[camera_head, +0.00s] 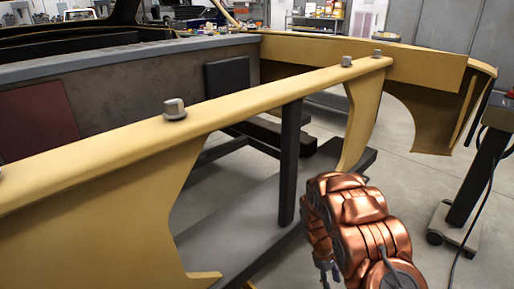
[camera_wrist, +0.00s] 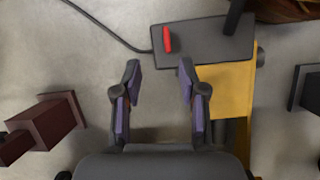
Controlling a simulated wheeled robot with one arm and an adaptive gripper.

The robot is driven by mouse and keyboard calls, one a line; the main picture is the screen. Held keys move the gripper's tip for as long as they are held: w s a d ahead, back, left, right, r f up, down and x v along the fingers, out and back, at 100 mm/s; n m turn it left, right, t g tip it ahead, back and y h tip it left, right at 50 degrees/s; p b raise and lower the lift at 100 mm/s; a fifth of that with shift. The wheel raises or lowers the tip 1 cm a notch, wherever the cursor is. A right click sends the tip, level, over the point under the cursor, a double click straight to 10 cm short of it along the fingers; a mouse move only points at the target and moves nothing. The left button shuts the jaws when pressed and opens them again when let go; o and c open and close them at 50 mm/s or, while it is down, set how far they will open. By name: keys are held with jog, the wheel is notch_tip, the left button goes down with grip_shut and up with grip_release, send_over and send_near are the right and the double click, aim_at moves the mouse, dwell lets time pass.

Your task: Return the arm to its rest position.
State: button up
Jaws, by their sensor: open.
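My gripper (camera_wrist: 159,78) is open and empty in the wrist view, its two purple-padded fingers apart over bare grey floor. In the head view, my copper-coloured arm (camera_head: 360,225) is folded at the lower right, beside the yellow body shell (camera_head: 230,110). The gripper is mostly hidden behind the arm there.
Several grey caps, one a near cap (camera_head: 174,108), stand on the shell's top rail. A dark wheeled stand (camera_head: 478,180) with a cable is at the right. The wrist view shows a dark plate (camera_wrist: 200,45) with a red part, a yellow piece (camera_wrist: 225,88) and dark red blocks (camera_wrist: 50,118). Floor between is clear.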

jog(key=s+a+r+m+y+p, duration=0.15)
jog(key=s+r+p, duration=0.4)
jog(key=r, duration=1.15)
jog(key=s+r+m+h+p, duration=0.1)
jog(key=s+r+m+p, duration=0.35)
jog(key=r, duration=1.35)
jog(key=s+a+r+y+p, duration=0.1)
jog(key=s+a+r+p, duration=0.2)
jog(key=s+r, duration=0.7)
jog(key=s+a+r+m+t+y+p, duration=0.1)
jog(key=s+a+r+y+p, duration=0.1)
jog(key=s+r+p, duration=0.6)
jog(key=s+a+r, duration=0.1)
jog(key=s+r, duration=0.1)
jog(key=s, duration=0.5)
jog(key=shift+a+r+m+p, duration=0.15)
jog(key=shift+r+m+p, duration=0.15)
jog(key=shift+r, duration=0.05)
jog(key=shift+s+a, duration=0.1)
jog(key=shift+a, duration=0.05)
